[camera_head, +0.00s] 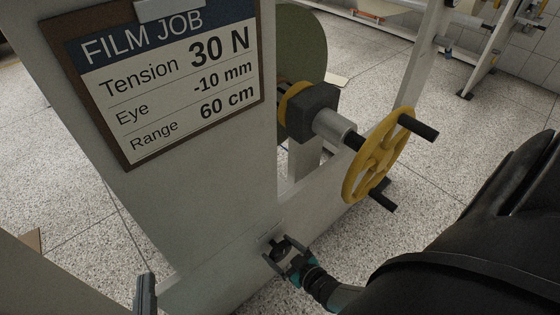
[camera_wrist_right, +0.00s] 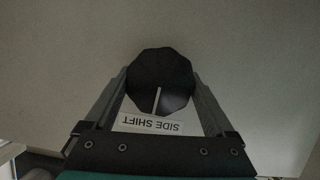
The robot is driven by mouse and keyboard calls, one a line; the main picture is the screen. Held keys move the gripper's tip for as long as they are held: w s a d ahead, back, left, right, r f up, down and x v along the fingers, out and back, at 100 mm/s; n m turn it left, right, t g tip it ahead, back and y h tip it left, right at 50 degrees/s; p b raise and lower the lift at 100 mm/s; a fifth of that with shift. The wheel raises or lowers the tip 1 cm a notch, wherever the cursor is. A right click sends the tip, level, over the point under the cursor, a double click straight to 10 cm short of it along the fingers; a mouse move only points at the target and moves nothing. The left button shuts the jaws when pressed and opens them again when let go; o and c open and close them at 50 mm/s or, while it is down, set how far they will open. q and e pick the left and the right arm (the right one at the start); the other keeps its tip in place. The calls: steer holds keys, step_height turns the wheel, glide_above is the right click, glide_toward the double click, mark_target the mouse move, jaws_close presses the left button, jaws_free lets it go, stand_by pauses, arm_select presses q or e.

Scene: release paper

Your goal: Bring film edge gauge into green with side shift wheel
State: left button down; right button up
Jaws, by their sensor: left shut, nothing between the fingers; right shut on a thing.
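The side shift wheel is a small black faceted knob (camera_wrist_right: 160,75) with a pale pointer line, in the middle of the right wrist view. A white "SIDE SHIFT" label (camera_wrist_right: 152,124) shows upside down beside it. In the head view the knob (camera_head: 281,248) is low on the grey machine frame, mostly covered by my gripper. My right gripper (camera_head: 279,255) is shut on the knob, one finger on each side. My left gripper (camera_head: 146,294) is shut and empty at the bottom edge, only partly in view. I see no film edge gauge in either view.
A yellow handwheel (camera_head: 358,172) with black handles sticks out above and right of my right gripper. A film job board (camera_head: 165,75) reads tension 30 N, eye -10 mm, range 60 cm. Speckled floor (camera_head: 450,150) is open to the right.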

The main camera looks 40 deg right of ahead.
steer(key=shift+m+y, duration=1.2)
steer(key=shift+m, duration=0.4)
steer(key=o, duration=1.1)
